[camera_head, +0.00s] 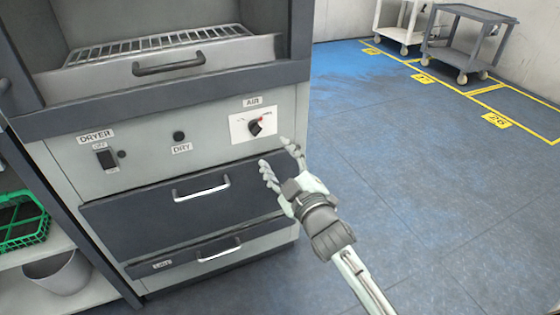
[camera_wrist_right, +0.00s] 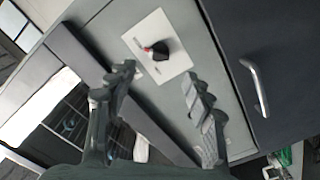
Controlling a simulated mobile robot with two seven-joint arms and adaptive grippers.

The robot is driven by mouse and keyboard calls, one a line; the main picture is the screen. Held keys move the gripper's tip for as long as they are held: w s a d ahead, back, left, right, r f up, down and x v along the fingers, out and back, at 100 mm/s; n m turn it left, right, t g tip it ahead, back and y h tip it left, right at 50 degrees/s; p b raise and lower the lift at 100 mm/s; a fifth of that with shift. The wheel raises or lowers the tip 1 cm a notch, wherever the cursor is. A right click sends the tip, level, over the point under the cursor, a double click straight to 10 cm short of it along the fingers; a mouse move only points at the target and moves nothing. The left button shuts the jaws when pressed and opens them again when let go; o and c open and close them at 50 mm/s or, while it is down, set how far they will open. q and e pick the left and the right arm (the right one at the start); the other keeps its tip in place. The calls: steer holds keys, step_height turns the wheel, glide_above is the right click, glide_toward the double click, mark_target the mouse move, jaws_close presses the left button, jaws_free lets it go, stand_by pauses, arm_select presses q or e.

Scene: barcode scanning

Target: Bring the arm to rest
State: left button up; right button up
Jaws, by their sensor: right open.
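My right gripper (camera_head: 277,161) is open and empty in the head view, in front of the dryer cabinet's right side. It is a little below and to the right of the AIR knob (camera_head: 255,128), which sits on a white plate. In the right wrist view the open fingers (camera_wrist_right: 160,92) spread apart with the AIR knob (camera_wrist_right: 156,51) ahead of them. The fingers look apart from the knob. My left gripper is in neither view.
The dryer cabinet (camera_head: 75,170) has a rack tray (camera_head: 160,75) and two drawers with handles (camera_head: 202,188). A green basket (camera_head: 22,222) and grey bin (camera_head: 57,272) are on shelves at left. Carts (camera_head: 465,45) stand far right. Blue floor (camera_head: 400,170) at right is clear.

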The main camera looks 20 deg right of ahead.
steer(key=shift+s, duration=0.85)
steer(key=s+d+f+m+g+h, duration=0.1)
steer(key=s+d+f+m+g, duration=0.25)
steer(key=f, duration=0.55)
steer(key=s+d+f+m+g+h, duration=0.1)
steer(key=s+d+f+g, duration=0.1)
steer(key=s+f+g, duration=0.55)
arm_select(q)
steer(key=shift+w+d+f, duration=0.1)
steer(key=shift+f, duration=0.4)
arm_select(e)
steer(key=s+d+f+m+g, duration=0.1)
steer(key=s+f+m+g, duration=0.2)
steer(key=s+f, duration=0.8)
steer(key=shift+s+f+g, duration=0.25)
steer(key=shift+s+g, duration=0.25)
steer(key=shift+s, duration=0.7)
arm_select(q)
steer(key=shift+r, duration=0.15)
